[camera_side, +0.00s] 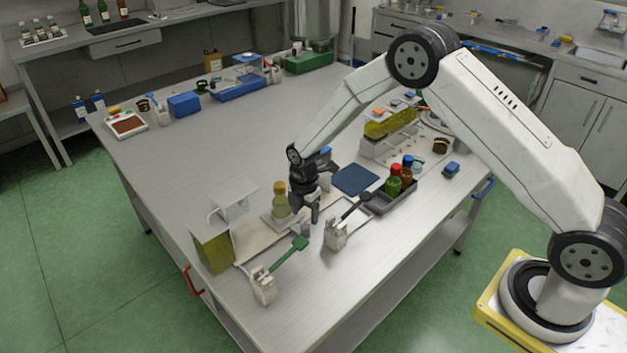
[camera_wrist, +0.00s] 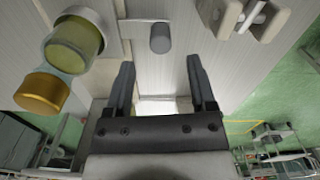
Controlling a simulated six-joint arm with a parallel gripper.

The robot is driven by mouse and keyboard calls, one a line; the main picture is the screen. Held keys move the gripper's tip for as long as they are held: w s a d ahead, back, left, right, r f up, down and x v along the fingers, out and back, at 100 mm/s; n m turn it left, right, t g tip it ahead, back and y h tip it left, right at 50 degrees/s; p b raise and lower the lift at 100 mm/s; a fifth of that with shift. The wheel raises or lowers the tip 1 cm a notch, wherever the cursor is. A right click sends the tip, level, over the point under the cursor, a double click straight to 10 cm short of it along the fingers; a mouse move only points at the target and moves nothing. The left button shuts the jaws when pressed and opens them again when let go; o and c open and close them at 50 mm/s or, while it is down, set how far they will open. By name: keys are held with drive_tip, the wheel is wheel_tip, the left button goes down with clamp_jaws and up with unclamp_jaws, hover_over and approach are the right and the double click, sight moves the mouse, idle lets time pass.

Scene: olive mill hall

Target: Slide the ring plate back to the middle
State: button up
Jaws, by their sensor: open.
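My gripper (camera_side: 312,210) points down over the middle of the bench. In the wrist view its two fingers (camera_wrist: 160,72) stand apart with nothing between them. A small grey upright peg (camera_wrist: 160,38) lies just beyond the fingertips and shows in the side view (camera_side: 305,230). It appears joined to a pale strip leading to the bottle, probably part of the ring plate (camera_wrist: 128,27). A bottle of yellow-green liquid with an orange cap (camera_side: 281,200) stands left of my gripper. The bottle (camera_wrist: 72,48) has a pale ring around its base. The plate's exact outline is hard to make out.
A white holder with a green tool (camera_side: 264,288) and another with a dark spoon (camera_side: 335,236) stand nearby. A dark tray (camera_side: 378,207) holds red-capped and blue-capped bottles. A blue mat (camera_side: 355,180) lies behind. The bench's left half (camera_side: 185,155) is mostly clear.

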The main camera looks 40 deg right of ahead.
drive_tip(key=shift+r, duration=1.25)
drive_tip(key=shift+s+d+r+m, duration=0.1)
drive_tip(key=shift+s+r+m, duration=0.2)
drive_tip(key=shift+r+m, duration=0.15)
drive_tip(key=s+d+r+m+t, duration=0.1)
drive_tip(key=s+r+m, duration=0.5)
drive_tip(key=s+m, duration=0.3)
drive_tip(key=s+d+r+m+t, duration=0.1)
drive_tip(key=s+r+m, duration=0.4)
drive_tip(key=s+m, duration=0.5)
drive_tip(key=shift+s+d+r+t, duration=0.35)
drive_tip(key=shift+s+d, duration=0.3)
drive_tip(key=shift+s, duration=0.55)
